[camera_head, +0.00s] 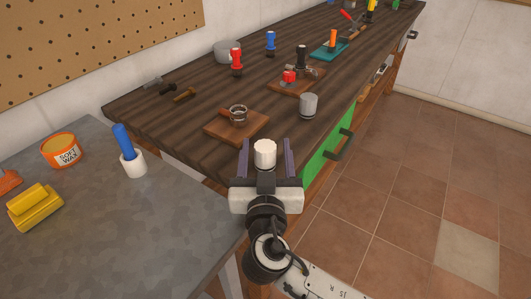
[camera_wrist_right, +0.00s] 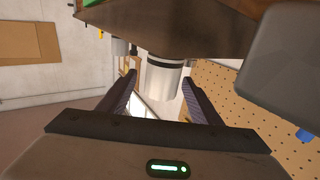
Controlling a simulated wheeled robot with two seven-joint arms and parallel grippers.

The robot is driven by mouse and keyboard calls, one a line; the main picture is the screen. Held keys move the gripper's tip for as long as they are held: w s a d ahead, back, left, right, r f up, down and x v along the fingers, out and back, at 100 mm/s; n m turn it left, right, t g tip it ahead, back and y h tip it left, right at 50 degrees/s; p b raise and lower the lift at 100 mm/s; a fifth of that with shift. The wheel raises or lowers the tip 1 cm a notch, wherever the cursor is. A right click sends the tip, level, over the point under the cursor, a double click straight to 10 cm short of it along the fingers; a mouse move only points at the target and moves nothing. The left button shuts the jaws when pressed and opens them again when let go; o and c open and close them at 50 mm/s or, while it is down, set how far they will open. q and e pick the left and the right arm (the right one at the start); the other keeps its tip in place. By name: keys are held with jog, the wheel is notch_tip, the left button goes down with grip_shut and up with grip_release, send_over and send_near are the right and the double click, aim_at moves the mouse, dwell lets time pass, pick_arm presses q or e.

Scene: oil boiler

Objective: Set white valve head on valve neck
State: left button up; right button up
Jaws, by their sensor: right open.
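The white valve head (camera_head: 265,147) is a short white cylinder standing at the near end of the dark wooden bench. It is between the two spread fingers of my right gripper (camera_head: 265,160), with a gap on each side. In the right wrist view the white cylinder (camera_wrist_right: 163,82) shows a dark band at its bench-side end, between the open fingers (camera_wrist_right: 160,95). A brown board (camera_head: 225,128) behind it carries a small metal ring-shaped fitting (camera_head: 238,115), which may be the valve neck; I cannot tell for sure. My left gripper is not in view.
A grey cup (camera_head: 308,106) stands to the right of the board. Red (camera_head: 236,62), blue (camera_head: 270,43) and black (camera_head: 301,56) handled pieces stand farther back. A metal-topped table (camera_head: 150,215) at left holds a wax tin (camera_head: 62,150) and a yellow block (camera_head: 34,208).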

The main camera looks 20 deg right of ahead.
jog(key=p+x, duration=0.1)
jog(key=x, duration=0.3)
jog(key=shift+w, duration=0.2)
jog(key=c, duration=1.1)
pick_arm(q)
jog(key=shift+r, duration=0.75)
pick_arm(e)
notch_tip(320, 180, up, 10)
jog(key=shift+r, duration=0.1)
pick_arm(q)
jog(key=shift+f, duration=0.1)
pick_arm(e)
jog(key=shift+w, duration=0.1)
